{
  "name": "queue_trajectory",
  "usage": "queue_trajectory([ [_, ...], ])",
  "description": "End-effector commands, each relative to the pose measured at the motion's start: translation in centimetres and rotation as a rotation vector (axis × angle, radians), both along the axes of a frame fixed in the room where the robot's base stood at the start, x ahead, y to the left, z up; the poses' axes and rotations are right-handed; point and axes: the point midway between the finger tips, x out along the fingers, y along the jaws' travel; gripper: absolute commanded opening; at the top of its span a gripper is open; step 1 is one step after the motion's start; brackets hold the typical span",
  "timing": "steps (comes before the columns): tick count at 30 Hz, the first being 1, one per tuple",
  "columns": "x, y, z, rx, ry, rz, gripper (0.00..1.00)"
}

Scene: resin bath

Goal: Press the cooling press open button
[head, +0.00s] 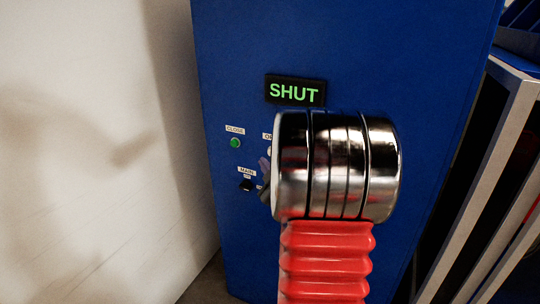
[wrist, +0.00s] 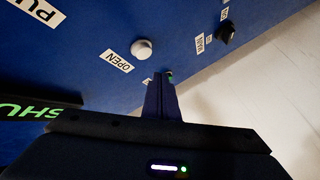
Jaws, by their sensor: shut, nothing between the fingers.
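The open button is a white round knob (wrist: 141,49) beside an OPEN label in the wrist view, on a blue panel. In the head view my arm hides most of it. My gripper (wrist: 165,82) is shut and empty, its fingertips pointing at the panel just below and right of the white button in the wrist view, apart from it in the picture. I cannot tell whether the tips touch the panel. The blue cooling press cabinet (head: 350,45) carries a lit display (head: 295,91) reading SHUT in green.
A green CLOSE button (head: 235,143) sits left of my arm. A black MAIN switch (head: 247,185) is below it and also shows in the wrist view (wrist: 225,33). A pale wall (head: 80,150) stands left, a grey-framed rack (head: 490,170) right.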

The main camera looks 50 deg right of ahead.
Motion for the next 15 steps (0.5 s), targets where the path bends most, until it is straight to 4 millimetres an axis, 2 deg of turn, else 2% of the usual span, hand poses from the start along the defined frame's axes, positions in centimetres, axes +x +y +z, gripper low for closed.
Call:
queue_trajectory([
  [6,0.6,-1.9,0.0,0.000,0.000,0.000,0.00],
  [15,0.8,-2.5,0.0,0.000,0.000,0.001,0.00],
])
